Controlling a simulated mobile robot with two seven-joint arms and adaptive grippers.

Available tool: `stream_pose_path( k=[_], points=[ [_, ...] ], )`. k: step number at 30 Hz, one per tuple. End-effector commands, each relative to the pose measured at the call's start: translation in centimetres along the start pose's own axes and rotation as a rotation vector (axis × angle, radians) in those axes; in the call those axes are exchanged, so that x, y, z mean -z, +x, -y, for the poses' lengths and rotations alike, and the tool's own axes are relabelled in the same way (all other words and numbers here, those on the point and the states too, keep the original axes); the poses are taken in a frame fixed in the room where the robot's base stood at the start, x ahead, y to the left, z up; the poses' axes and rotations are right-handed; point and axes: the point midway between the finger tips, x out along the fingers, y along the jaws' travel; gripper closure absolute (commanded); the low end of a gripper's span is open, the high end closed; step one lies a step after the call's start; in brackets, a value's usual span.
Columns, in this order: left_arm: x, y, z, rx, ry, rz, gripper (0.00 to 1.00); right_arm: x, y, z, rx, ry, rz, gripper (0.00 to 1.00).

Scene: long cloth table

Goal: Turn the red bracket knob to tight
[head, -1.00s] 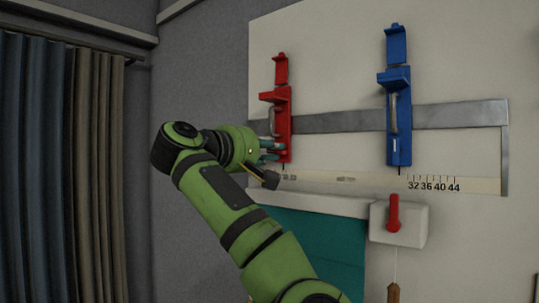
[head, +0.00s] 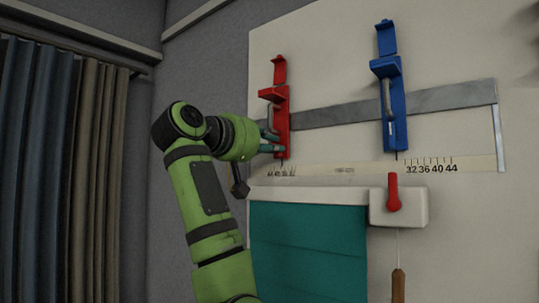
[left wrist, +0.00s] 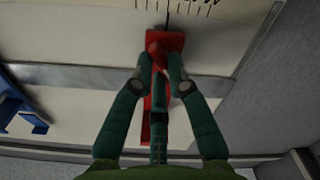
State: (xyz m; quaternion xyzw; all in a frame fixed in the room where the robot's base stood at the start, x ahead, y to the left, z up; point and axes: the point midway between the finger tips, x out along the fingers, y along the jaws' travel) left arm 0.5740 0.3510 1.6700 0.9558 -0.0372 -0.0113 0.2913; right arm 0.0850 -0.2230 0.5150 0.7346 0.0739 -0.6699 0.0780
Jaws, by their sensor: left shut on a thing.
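In the left wrist view the two green fingers (left wrist: 160,62) close on either side of the red knob (left wrist: 155,45) at the end of the red bracket (left wrist: 162,95). The fingers hide part of the knob, and I cannot read whether it is tight. My right gripper is not in view.
A blue bracket (head: 389,105) is further right on the same rail (head: 335,117). A numbered scale (head: 430,165) runs below. Under it are a white ledge, a teal panel (head: 305,250) and a red lever (head: 393,193) on a white box. Curtains (head: 60,160) hang at the left.

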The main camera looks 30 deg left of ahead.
Motion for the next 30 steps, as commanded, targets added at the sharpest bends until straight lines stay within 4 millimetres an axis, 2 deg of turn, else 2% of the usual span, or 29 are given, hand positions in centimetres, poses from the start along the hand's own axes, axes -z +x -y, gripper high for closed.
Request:
stream_pose_path(
  k=[3,15,22,30],
  points=[
    [-0.3,0.0,0.3,0.004,0.11,0.002,1.0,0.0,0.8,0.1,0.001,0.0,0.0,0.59],
    [-0.2,0.0,0.2,0.003,0.436,0.002,1.0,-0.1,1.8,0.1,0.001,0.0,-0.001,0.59],
    [-0.3,0.0,0.2,0.002,0.549,0.003,1.0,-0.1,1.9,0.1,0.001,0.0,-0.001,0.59],
    [-0.3,0.0,0.1,-0.001,0.602,0.002,1.0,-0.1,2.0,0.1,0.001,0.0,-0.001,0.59]
  ],
)
